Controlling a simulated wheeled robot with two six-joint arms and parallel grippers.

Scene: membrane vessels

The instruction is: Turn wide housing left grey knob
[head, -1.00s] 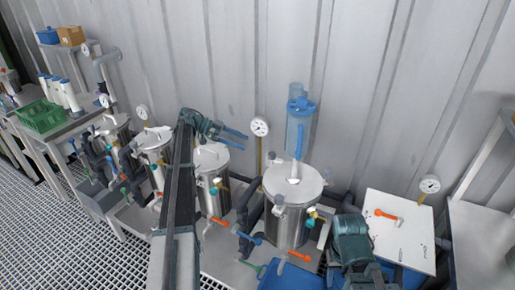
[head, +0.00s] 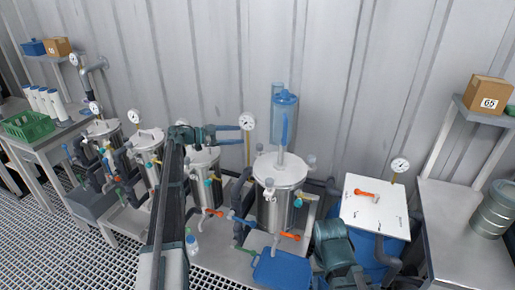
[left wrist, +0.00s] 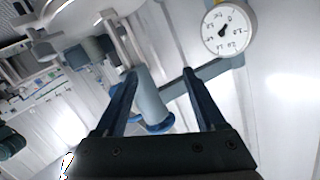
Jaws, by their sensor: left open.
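The wide steel housing (head: 274,212) with a pale round lid stands at the centre of the head view. A small grey knob (head: 268,183) shows at the left front of its lid, and another grey knob (head: 312,160) shows at the right. My left gripper (head: 238,135) is open and empty, above and left of the housing, beside a round gauge (head: 247,121). In the left wrist view my open fingers (left wrist: 160,88) frame a grey-blue cylinder with a blue ring (left wrist: 158,124); I cannot tell which part this is. My right gripper is out of view.
A clear blue filter (head: 285,115) rises behind the housing. Narrower vessels (head: 203,165) stand to its left. A white board with an orange handle (head: 366,194) lies to the right. A blue tray (head: 283,270) is in front. A box (head: 487,92) sits on the right shelf.

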